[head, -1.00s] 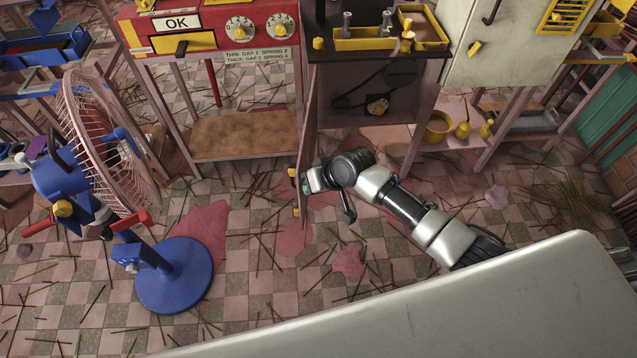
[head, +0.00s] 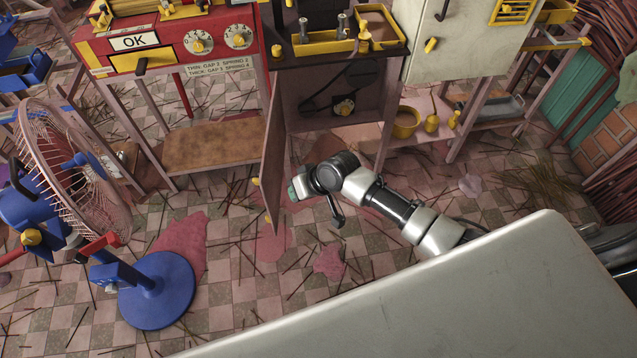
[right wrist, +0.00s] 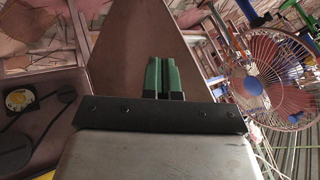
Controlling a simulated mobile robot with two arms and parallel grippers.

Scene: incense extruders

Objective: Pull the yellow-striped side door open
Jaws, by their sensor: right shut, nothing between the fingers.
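The side door (head: 273,165) is a brownish panel standing swung out from the dark machine cabinet (head: 385,115), with its inner face towards my right arm. Small yellow bits show at its free edge; its striped outer face is hidden. My right gripper (head: 294,191) is just right of the door, on its inner side; whether it touches cannot be told. In the right wrist view its green fingers (right wrist: 163,76) are shut together and empty, with the door panel (right wrist: 135,45) beyond them. My left gripper is not in view.
A blue and pink fan (head: 75,185) stands at the left. A red OK panel (head: 165,45) is left of the cabinet. Sticks and pink stains litter the tiled floor. A pale surface (head: 430,300) fills the foreground.

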